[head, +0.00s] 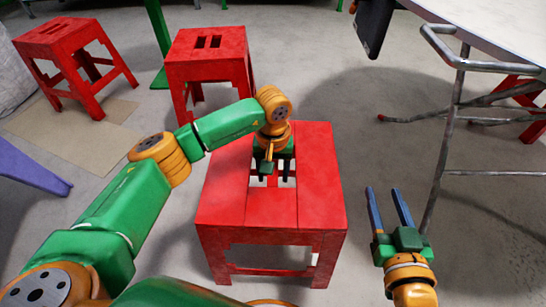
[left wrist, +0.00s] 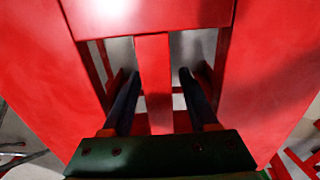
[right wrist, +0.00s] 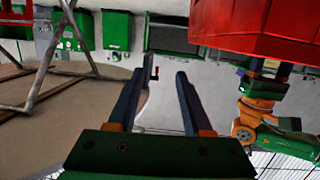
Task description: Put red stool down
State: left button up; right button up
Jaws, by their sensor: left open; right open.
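A red stool (head: 322,185) stands upright on the floor right in front of me in the head view. My left gripper (head: 272,180) points down over the slots in its seat. In the left wrist view its fingers (left wrist: 158,90) are open, one on each side of the red bar (left wrist: 154,75) between the slots, and reach into the openings. A gap shows between the bar and each finger. My right gripper (head: 388,208) is open and empty, to the right of the stool. Its two fingers also show apart in the right wrist view (right wrist: 155,90).
Two more red stools stand at the back left, one at the far left (head: 70,65) and one nearer (head: 208,60). A white table (head: 500,25) and a grey metal frame (head: 455,90) are at the right. Grey floor (head: 340,75) is clear behind the stool.

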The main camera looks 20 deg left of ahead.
pick_arm(q)
notch_tip(320, 180, up, 5)
jog(key=shift+f+p, duration=0.1)
jog(key=shift+p, duration=0.75)
notch_tip(320, 180, up, 5)
jog(key=shift+f+p, duration=0.1)
jog(key=shift+p, duration=0.75)
notch_tip(320, 180, up, 2)
jog(key=shift+p, duration=0.35)
pick_arm(e)
jog(key=s+d+f+g+h, duration=0.1)
jog(key=s+d+f+g, duration=0.1)
jog(key=s+f+g, duration=0.4)
jog(key=s+d+f+g+h, duration=0.2)
jog(key=s+f+g, duration=0.4)
jog(key=s+f, duration=0.2)
notch_tip(320, 180, down, 3)
jog(key=shift+s+d+r+m, duration=0.15)
jog(key=shift+s+d+m, duration=0.1)
jog(key=shift+d+m, duration=0.15)
